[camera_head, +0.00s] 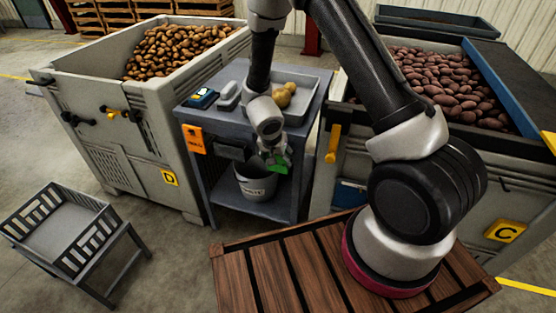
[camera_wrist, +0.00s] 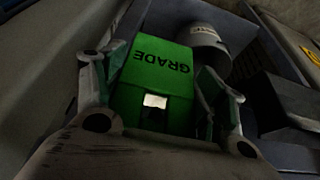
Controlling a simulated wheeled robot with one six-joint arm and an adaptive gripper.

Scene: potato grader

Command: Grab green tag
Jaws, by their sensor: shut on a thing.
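The green tag (camera_wrist: 158,72) carries the word GRADE and sits between the fingers of my gripper (camera_wrist: 160,95) in the wrist view. My gripper is shut on it. In the head view the green tag (camera_head: 279,165) shows small below my gripper (camera_head: 274,155), at the front of the grey workbench (camera_head: 245,117). An orange tag (camera_head: 194,139) is on the front left of the same workbench. Whether the green tag still touches the workbench cannot be told.
A grey bucket (camera_head: 256,184) stands on the lower shelf, just below my gripper. Bin D (camera_head: 130,150) with brown potatoes is left and bin C (camera_head: 440,185) with reddish potatoes is right. A tray (camera_head: 302,101) with potatoes lies on the bench. A slatted crate (camera_head: 95,236) stands front left.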

